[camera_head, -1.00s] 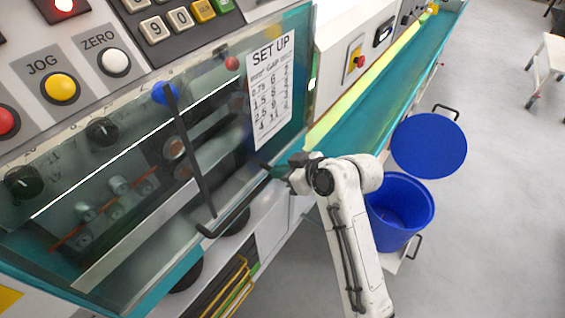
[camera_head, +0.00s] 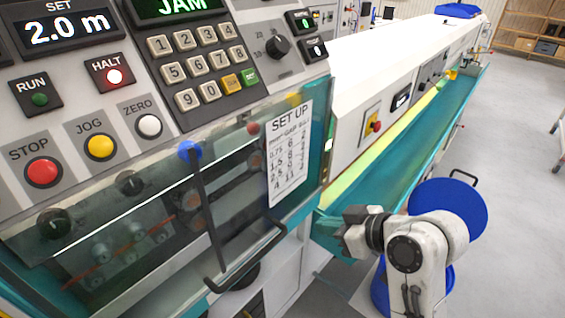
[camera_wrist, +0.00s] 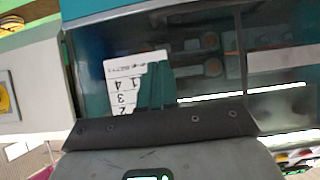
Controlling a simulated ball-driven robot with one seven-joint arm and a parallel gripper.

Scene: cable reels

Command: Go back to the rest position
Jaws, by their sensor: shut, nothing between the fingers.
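My gripper (camera_head: 343,240) is in the lower right of the head view, in front of the teal trough and to the right of the clear machine cover. It is shut with nothing in it and touches nothing that I can make out. In the wrist view my gripper (camera_wrist: 153,85) points at the clear cover (camera_wrist: 285,62) and overlaps the white set-up card (camera_wrist: 122,70). In the head view the set-up card (camera_head: 288,155) hangs on the right part of the cover.
A dark bar handle (camera_head: 245,262) juts from the cover beside my gripper. The control panel (camera_head: 75,110) fills the left. Grey floor (camera_head: 520,130) is open at right.

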